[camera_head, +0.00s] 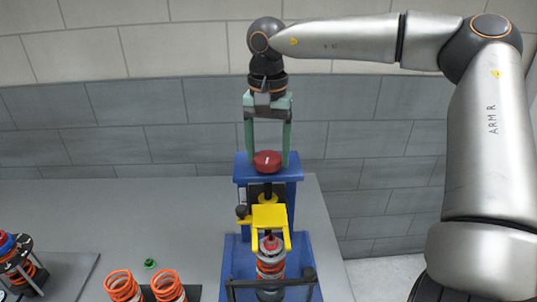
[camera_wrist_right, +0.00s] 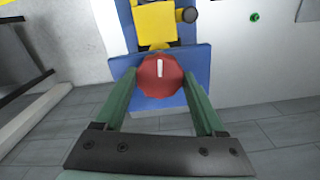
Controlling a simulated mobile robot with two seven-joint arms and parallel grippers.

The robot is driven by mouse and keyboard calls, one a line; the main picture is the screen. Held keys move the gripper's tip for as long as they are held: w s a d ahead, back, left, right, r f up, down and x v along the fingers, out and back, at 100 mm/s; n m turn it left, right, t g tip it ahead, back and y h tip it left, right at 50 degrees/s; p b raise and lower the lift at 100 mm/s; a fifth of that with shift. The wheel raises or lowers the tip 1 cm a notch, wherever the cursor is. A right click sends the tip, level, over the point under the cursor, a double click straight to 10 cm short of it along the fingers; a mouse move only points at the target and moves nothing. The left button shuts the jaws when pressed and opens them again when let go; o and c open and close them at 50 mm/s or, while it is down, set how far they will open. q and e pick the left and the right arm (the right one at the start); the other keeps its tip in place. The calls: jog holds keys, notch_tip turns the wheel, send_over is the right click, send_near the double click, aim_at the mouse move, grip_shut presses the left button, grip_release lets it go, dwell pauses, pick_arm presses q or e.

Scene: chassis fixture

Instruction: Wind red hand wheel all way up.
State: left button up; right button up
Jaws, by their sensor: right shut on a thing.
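The red hand wheel (camera_head: 267,161) sits on top of the blue press frame (camera_head: 240,172). It has a white mark on its upper face. My right gripper (camera_head: 267,158) points straight down from above, with one green finger on each side of the wheel, shut on it. In the right wrist view the red wheel (camera_wrist_right: 160,76) lies between the fingertips, its white mark pointing up the picture. Below the wheel, a yellow part (camera_head: 268,218) sits above an orange spring unit (camera_head: 270,262) in the blue frame. My left gripper is not in view.
Two orange springs (camera_head: 122,286) (camera_head: 167,285) stand at the front left of the grey table (camera_head: 190,205). A small green part (camera_head: 150,263) lies behind them. A dark fixture with a spring (camera_head: 22,262) is at the far left. A brick wall stands behind.

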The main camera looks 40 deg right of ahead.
jog(key=n, duration=0.7)
jog(key=shift+n, duration=1.9)
jog(key=n, duration=0.3)
jog(key=o, duration=1.3)
